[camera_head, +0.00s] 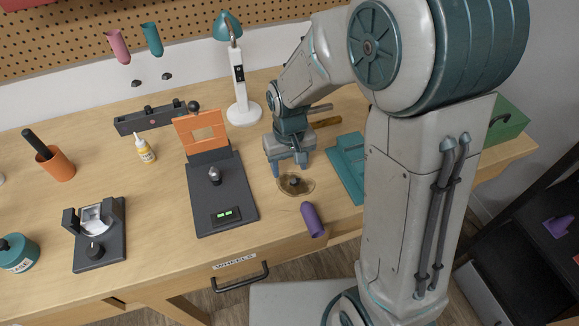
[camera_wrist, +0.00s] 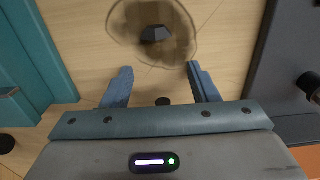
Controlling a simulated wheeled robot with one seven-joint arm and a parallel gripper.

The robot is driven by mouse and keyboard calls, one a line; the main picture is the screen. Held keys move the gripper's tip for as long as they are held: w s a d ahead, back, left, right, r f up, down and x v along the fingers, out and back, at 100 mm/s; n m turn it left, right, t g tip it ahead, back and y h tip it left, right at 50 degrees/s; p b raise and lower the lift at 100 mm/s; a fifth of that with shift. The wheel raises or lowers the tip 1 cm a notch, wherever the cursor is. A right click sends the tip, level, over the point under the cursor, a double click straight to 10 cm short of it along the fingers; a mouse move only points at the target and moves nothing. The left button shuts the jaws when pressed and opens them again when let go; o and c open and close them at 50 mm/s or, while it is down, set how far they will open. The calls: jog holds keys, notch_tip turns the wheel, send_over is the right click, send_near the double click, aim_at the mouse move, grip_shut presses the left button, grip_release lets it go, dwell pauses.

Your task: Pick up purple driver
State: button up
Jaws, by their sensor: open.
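A purple cylinder (camera_head: 312,220), which looks like the purple driver's handle, lies tilted near the front edge of the wooden table in the head view. Its shaft is not visible. It does not show in the wrist view. My gripper (camera_head: 289,168) points down over the table, behind and left of the purple driver and apart from it. In the wrist view my gripper (camera_wrist: 159,80) has its two blue fingers spread with nothing held between them. A see-through brownish disc with a dark centre (camera_wrist: 155,34) lies just beyond the fingertips.
A dark grey stand with an orange panel (camera_head: 222,190) is left of my gripper. A teal box (camera_head: 347,165) is on its right. A white-teal lamp (camera_head: 240,105) stands behind. Pink (camera_head: 118,47) and teal handles (camera_head: 152,40) hang at the back. A drawer labelled WHEELS (camera_head: 240,278) is below.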

grip_shut()
dwell(0.7)
